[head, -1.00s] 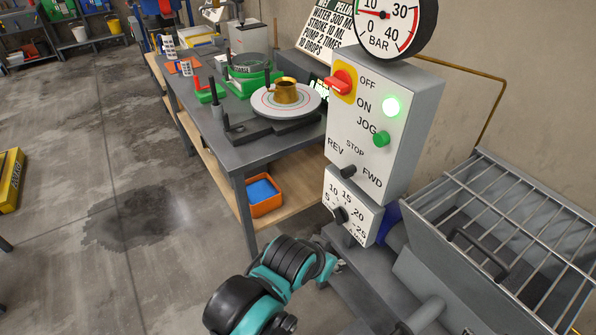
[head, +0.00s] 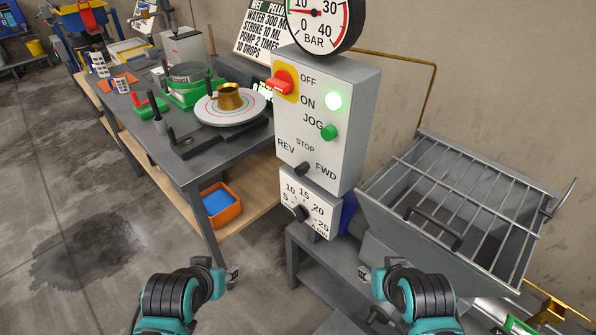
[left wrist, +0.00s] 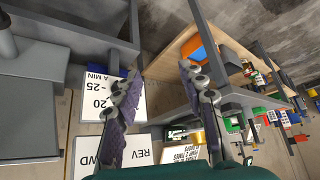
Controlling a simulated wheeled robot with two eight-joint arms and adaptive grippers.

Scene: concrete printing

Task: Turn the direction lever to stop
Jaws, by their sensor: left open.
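The direction lever (head: 302,169) is a small black knob low on the white control box (head: 325,125). REV is printed at its left, STOP above it and FWD at its right. Its exact pointing direction is too small to tell. My left gripper (head: 232,275) is below and left of the box, apart from it. In the left wrist view its two fingers (left wrist: 160,72) are spread with nothing between them. That view shows the REV and FWD labels upside down at the bottom edge; the lever cannot be made out there. My right gripper (head: 365,273) is below and right of the box.
A numbered dial panel (head: 309,207) with a black knob is under the box, above a grey stand (head: 300,240). A grated hopper (head: 390,205) stands at the right. A workbench (head: 200,160) with an orange bin (head: 228,212) stands at the left. A pressure gauge (head: 318,14) tops the box.

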